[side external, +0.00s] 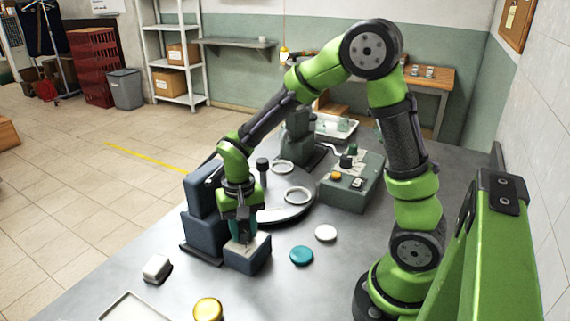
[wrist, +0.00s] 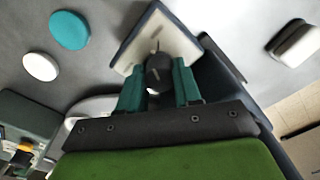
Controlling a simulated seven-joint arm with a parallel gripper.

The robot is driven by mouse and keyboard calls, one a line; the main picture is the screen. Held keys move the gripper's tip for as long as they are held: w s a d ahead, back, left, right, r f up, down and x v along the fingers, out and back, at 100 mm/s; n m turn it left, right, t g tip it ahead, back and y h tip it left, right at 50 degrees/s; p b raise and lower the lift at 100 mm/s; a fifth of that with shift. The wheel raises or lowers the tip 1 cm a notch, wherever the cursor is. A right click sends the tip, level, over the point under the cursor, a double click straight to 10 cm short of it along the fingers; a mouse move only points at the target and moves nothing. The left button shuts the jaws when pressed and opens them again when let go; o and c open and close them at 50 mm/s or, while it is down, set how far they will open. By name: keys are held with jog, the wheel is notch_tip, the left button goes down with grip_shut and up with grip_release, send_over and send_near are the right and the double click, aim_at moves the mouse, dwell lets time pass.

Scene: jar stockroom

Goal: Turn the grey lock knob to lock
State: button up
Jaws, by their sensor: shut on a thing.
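The grey lock knob (wrist: 158,70) looks dark grey and sits on a pale square plate (wrist: 178,42) with small marks beside the knob. The plate tops a dark blue box (side external: 247,262) at the front of a blue machine (side external: 200,208). My gripper (wrist: 158,86) points down over the plate, its teal fingers on either side of the knob and shut on it. In the side view my gripper (side external: 243,236) hides most of the knob. I cannot read the knob's exact setting.
A teal lid (side external: 301,256) and a white lid (side external: 325,233) lie right of the box. A gold lid (side external: 208,309) and a white block (side external: 156,267) lie in front. A control box (side external: 345,190) with buttons stands behind, near a turntable (side external: 285,216). Bare table surrounds the lids.

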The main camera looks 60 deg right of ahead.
aim_at(243, 229)
jog(key=n, duration=1.4)
dwell(0.4)
jog(key=o, duration=1)
jog(key=shift+o, duration=0.2)
jog(key=shift+r, duration=0.1)
notch_tip(243, 229, up, 17)
